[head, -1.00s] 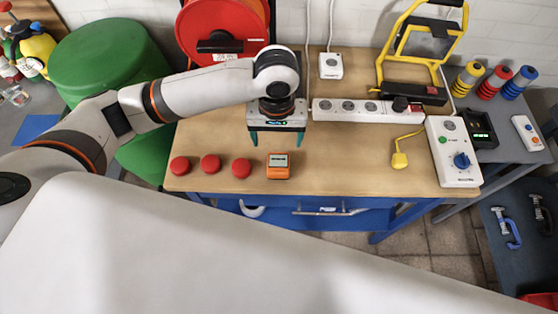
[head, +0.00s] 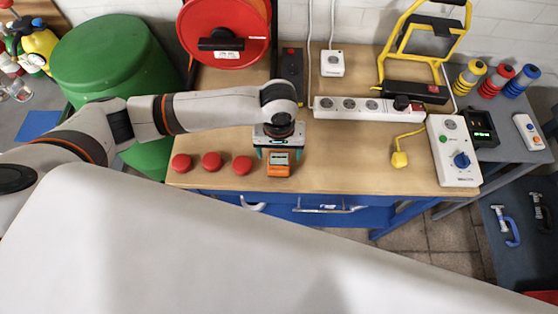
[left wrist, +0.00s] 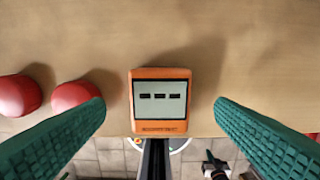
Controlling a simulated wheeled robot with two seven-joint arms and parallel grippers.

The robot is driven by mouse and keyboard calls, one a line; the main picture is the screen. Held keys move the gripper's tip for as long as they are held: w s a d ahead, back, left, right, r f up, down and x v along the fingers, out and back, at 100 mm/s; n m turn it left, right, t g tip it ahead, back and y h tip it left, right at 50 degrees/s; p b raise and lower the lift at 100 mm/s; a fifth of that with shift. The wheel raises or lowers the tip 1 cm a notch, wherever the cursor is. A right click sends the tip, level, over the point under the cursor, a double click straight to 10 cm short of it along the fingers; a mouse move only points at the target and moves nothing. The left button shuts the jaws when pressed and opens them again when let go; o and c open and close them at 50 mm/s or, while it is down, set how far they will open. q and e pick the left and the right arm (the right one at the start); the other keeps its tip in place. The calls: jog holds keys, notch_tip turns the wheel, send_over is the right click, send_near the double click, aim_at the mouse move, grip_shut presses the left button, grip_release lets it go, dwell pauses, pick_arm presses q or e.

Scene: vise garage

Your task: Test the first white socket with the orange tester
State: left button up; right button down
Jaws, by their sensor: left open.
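The orange tester (head: 278,171) lies near the front edge of the wooden bench. Its grey display, showing dashes, faces up in the left wrist view (left wrist: 160,98). My left gripper (head: 279,155) points down over the tester. Its green fingers stand wide apart, one on each side of the tester, with gaps between in the left wrist view. It holds nothing. A white power strip (head: 362,105) with several round sockets lies further back on the right. A black plug (head: 402,102) sits near its right end. My right gripper is not in view.
Three red knobs (head: 212,161) stand left of the tester. A yellow plug (head: 399,159) on its cord and a white box with a blue dial (head: 455,150) are to the right. A small white box (head: 332,63) stands behind. Bare wood (head: 345,160) lies right of the tester.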

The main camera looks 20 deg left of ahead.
aim_at(279, 160)
pick_arm(q)
jog(key=f, duration=0.3)
jog(key=shift+s+f+p, duration=0.2)
jog(key=shift+f+p, duration=0.2)
jog(key=shift+f, duration=0.35)
jog(key=c, duration=1)
notch_tip(279, 160, up, 10)
jog(key=shift+d+f+b, duration=0.1)
jog(key=shift+f+b, duration=0.1)
jog(key=shift+b, duration=0.4)
jog(key=shift+r, duration=0.3)
jog(key=shift+w, duration=0.15)
